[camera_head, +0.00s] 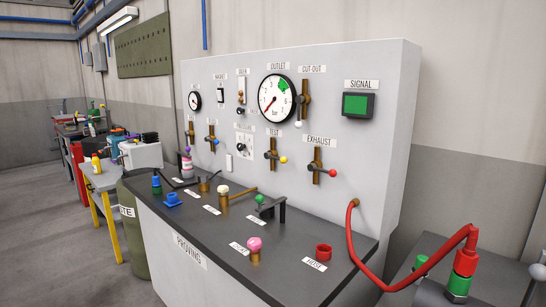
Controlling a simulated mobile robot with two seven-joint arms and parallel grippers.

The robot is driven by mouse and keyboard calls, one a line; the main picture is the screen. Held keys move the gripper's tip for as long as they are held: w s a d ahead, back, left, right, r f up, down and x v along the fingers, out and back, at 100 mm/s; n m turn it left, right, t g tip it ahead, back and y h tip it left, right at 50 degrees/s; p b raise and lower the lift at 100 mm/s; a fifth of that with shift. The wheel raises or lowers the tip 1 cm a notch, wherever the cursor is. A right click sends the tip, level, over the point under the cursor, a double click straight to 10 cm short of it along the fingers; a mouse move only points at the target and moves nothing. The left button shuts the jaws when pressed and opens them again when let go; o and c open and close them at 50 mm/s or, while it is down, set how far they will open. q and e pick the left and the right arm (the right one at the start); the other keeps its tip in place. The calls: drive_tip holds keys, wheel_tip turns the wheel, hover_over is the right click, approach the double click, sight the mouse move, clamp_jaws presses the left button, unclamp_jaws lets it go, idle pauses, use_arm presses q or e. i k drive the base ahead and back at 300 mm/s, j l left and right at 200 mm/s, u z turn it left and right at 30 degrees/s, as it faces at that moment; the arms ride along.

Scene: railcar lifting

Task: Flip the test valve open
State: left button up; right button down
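The test valve (272,154) is on the upright grey panel, below a label that reads TEST. It has a brass body and a short lever with a yellow knob (283,160). The lever points right and slightly down, across the upright brass pipe. The exhaust valve (317,167), with a red knob, is to its right and its lever also points right. The cut-out valve (304,100) is above, with a white knob hanging low. Neither of my grippers can be made out in the head view.
The outlet gauge (277,98) is above the test valve; its red needle points lower left. A green signal lamp (355,104) is at right. The dark bench top (205,222) below carries several coloured fittings. A red hose (353,245) loops at right.

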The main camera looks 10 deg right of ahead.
sight(283, 159)
drive_tip(key=i+j+u, duration=0.1)
drive_tip(key=i+j, duration=0.2)
drive_tip(key=i, duration=0.15)
drive_tip(key=i+j+u, duration=0.1)
drive_tip(key=i+j, duration=0.15)
drive_tip(key=i, duration=0.15)
drive_tip(key=i+j+u, duration=0.1)
drive_tip(key=i, duration=0.35)
drive_tip(key=i+j+u, duration=0.15)
drive_tip(key=i, duration=0.3)
drive_tip(key=j, duration=0.1)
